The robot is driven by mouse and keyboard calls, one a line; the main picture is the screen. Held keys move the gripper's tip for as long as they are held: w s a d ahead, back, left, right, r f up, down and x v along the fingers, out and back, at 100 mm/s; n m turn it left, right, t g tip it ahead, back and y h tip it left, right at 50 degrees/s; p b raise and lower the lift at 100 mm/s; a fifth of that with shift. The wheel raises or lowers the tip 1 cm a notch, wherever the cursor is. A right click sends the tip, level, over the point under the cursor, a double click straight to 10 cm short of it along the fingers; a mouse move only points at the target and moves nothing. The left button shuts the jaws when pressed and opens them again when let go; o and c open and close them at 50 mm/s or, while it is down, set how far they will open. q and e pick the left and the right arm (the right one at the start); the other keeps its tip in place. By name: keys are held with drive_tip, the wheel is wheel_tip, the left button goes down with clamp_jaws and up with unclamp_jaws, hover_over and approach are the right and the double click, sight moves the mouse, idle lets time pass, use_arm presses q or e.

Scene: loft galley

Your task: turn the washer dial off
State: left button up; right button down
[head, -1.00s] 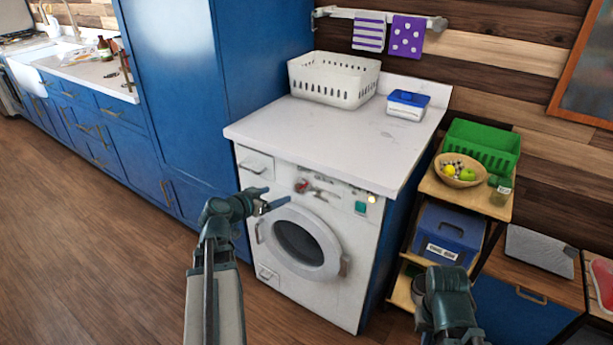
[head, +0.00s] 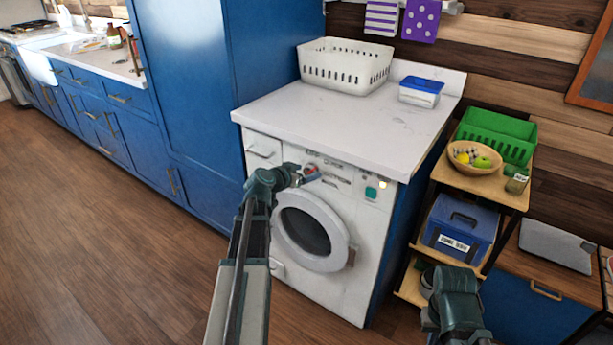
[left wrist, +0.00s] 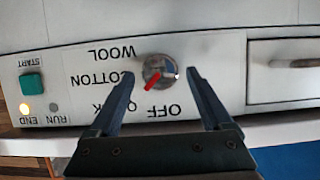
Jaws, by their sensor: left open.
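The washer (head: 262,170) is white and stands under a white counter. Its round grey dial (left wrist: 160,70) has a red pointer and shows in the left wrist view, which sees the panel upside down. The pointer slants to the lower left in that picture, between the OFF label (left wrist: 163,111) and a label partly hidden by a finger. The COTTON and WOOL labels are readable. My left gripper (left wrist: 160,77) is open, with one finger on each side of the dial; contact is not clear. In the head view my left gripper (head: 304,174) is at the panel. My right arm is low right, its fingers indistinct.
A teal START button (left wrist: 31,84) and a lit END lamp (left wrist: 25,108) are on the panel. A white basket (head: 345,68) and a blue-lidded box (head: 420,91) stand on the counter. A shelf with a fruit bowl (head: 490,165) stands right of the washer. Floor at left is clear.

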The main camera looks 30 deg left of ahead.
use_arm(q)
drive_tip(key=shift+w+f, duration=0.1)
drive_tip(key=shift+w, duration=0.25)
clamp_jaws()
idle(0.3)
drive_tip(key=n+h, duration=0.1)
drive_tip(key=n+h+b, duration=0.1)
drive_tip(key=shift+a+f+n, duration=0.15)
drive_tip(key=shift+a+n, duration=0.1)
drive_tip(key=shift+n, duration=0.05)
drive_tip(key=n+h+b, duration=0.1)
drive_tip(key=n+h, duration=0.1)
drive_tip(key=n, duration=0.1)
drive_tip(key=shift+a+b, duration=0.1)
drive_tip(key=shift+b, duration=0.3)
drive_tip(key=shift+n, duration=0.3)
